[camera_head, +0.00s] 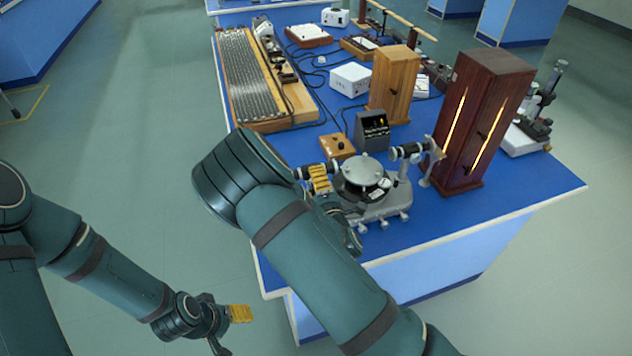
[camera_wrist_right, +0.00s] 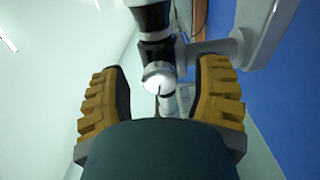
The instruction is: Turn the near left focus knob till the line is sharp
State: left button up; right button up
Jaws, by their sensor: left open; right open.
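The grey spectrometer (camera_head: 365,185) stands near the front of the blue bench, with a black tube (camera_head: 312,171) on its left and another tube (camera_head: 407,151) on its right. My right gripper (camera_head: 321,180) is beside the left tube; my arm hides part of the instrument. In the right wrist view, the open yellow-padded fingers stand either side of a pale round knob-like end (camera_wrist_right: 158,78), with gaps on both sides. Whether this is the focus knob I cannot tell. My left gripper (camera_head: 230,326) is open and empty, low, off the bench's front left. Line sharpness cannot be read.
A small black display box (camera_head: 372,131) and a wooden box with a knob (camera_head: 338,147) stand behind the spectrometer. A dark red cabinet (camera_head: 484,120) with glowing slits stands to the right. The bench's front right corner (camera_head: 530,185) is clear.

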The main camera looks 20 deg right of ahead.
jog(key=s, duration=0.7)
jog(key=shift+s, duration=0.25)
